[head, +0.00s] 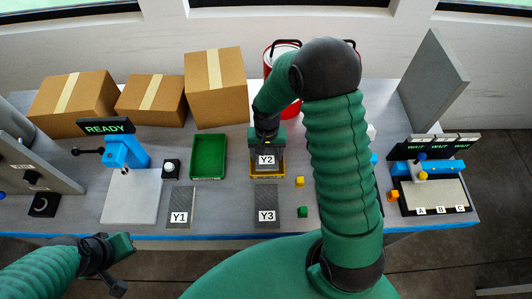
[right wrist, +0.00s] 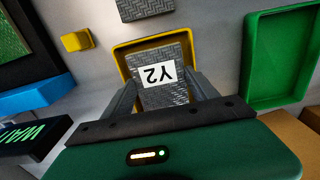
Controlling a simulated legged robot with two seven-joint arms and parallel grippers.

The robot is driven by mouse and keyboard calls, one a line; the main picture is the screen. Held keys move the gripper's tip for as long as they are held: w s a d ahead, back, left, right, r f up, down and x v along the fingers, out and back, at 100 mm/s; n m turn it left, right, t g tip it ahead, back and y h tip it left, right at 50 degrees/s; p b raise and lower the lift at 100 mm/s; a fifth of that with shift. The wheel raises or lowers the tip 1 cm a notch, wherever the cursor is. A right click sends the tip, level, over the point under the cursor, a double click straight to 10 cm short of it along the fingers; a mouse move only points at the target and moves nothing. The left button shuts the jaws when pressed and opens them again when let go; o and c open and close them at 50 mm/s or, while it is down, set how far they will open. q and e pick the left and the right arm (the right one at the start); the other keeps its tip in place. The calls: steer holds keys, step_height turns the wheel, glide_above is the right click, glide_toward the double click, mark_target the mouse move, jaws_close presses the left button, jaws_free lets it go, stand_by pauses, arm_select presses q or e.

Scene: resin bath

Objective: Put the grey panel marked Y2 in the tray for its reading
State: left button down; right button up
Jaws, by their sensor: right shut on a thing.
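The grey panel marked Y2 (head: 266,161) is held in my right gripper (head: 266,150), over the yellow tray (head: 268,177). In the right wrist view the Y2 panel (right wrist: 168,80) sits between the two fingers, its label upside down. The yellow tray's rim (right wrist: 122,58) shows around its far part. I cannot tell whether the panel touches the tray floor. A green tray (head: 208,157) lies to the left, empty. My left gripper (head: 120,266) is at the lower left, away from the panels; its jaw opening is unclear. A READY display (head: 105,127) stands at the left.
Grey panels Y1 (head: 180,205) and Y3 (head: 267,201) lie near the front edge. A yellow block (head: 299,181) and a green block (head: 303,211) lie right of Y3. A blue press-like device (head: 122,152) stands left; a station marked A, B, C (head: 436,195) with WAIT displays stands right.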

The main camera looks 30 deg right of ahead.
mark_target(267, 157)
steer(key=shift+d+f, duration=0.15)
steer(key=shift+f, duration=0.3)
steer(key=o, duration=1.6)
step_height(267, 157, up, 13)
steer(key=s+a+n+t, duration=0.1)
steer(key=s+a+n, duration=0.1)
steer(key=s, duration=0.1)
steer(key=s+a+f+n, duration=0.1)
steer(key=s+a+n, duration=0.1)
steer(key=s+a, duration=0.1)
steer(key=s+a+n+t, duration=0.1)
steer(key=s+a+n, duration=0.1)
steer(key=s, duration=0.1)
steer(key=shift+s+a+f+t, duration=0.1)
steer(key=shift+a+f+t, duration=0.2)
steer(key=shift+f, duration=0.1)
